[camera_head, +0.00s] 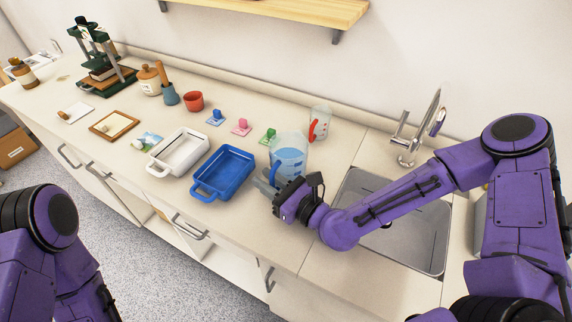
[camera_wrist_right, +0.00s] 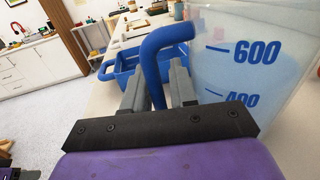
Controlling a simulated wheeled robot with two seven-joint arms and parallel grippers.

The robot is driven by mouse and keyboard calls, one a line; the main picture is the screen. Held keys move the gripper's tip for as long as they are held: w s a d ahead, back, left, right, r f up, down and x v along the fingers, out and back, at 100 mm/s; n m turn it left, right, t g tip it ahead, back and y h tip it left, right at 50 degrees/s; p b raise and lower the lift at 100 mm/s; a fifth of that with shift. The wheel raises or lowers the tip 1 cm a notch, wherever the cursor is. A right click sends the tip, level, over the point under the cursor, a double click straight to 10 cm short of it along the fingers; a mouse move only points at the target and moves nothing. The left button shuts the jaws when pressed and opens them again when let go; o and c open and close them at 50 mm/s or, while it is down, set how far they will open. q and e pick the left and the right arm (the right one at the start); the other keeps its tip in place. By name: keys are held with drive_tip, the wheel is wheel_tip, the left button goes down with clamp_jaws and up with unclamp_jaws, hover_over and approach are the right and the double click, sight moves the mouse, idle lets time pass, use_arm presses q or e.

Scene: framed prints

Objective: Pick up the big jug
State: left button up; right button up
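The big jug (camera_head: 287,160) is clear and pale blue, with blue number marks and a blue handle. It stands upright on the counter, left of the sink. My right gripper (camera_head: 266,183) is at its handle side. In the right wrist view, the jug's wall (camera_wrist_right: 240,75) fills the right side, and the blue handle (camera_wrist_right: 152,65) passes between the two grey fingers of my right gripper (camera_wrist_right: 160,85). The fingers are close together on either side of the handle and look closed on it. My left gripper is out of view; only part of my left arm shows.
A blue tray (camera_head: 223,174) and a white tray (camera_head: 180,152) lie left of the jug. A smaller jug with a red handle (camera_head: 319,123) stands behind it. The sink (camera_head: 410,245) and faucet (camera_head: 408,150) are to the right. A wooden shelf (camera_head: 285,10) hangs above.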

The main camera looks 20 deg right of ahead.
drive_tip(key=shift+a, duration=0.15)
clamp_jaws()
idle(1.4)
